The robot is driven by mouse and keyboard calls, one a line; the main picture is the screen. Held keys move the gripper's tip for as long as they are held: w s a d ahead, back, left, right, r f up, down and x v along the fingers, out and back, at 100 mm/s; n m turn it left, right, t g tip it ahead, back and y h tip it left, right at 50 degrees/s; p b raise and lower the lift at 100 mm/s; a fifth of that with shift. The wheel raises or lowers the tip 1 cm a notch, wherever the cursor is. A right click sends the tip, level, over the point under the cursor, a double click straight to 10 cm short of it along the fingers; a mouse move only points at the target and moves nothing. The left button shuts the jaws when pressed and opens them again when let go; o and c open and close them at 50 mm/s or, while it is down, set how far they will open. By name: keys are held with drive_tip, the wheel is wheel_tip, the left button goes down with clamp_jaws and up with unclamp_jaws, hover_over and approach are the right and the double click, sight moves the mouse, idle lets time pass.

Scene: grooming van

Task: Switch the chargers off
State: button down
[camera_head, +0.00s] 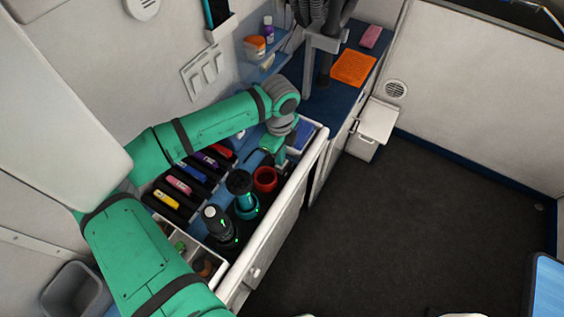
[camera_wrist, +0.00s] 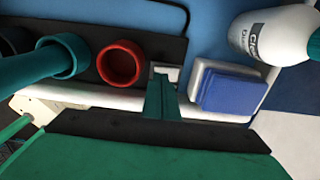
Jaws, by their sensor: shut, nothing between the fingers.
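In the wrist view a dark charger base (camera_wrist: 135,52) carries a red ring socket (camera_wrist: 120,63), empty, and a teal socket (camera_wrist: 62,55) with a teal tool in it. A small light-grey switch (camera_wrist: 166,72) sits at the base's right end. My gripper (camera_wrist: 162,90) is shut and empty, its tips over or against the switch and partly hiding it. I cannot tell whether they touch, nor the switch's position. In the head view my gripper (camera_head: 266,154) reaches into the open drawer, just behind the red socket (camera_head: 265,179). The teal tool (camera_head: 239,183) stands nearby.
A blue block on a white base (camera_wrist: 228,90) and a white bottle (camera_wrist: 270,35) are close right of my gripper. Several coloured clippers (camera_head: 180,186) lie in dark holders. A dark bottle-like item (camera_head: 217,220) stands near the drawer front (camera_head: 285,215).

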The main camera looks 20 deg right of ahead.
drive_tip(key=shift+f, duration=1.05)
idle(0.8)
wheel_tip(320, 180, up, 7)
idle(1.0)
idle(0.4)
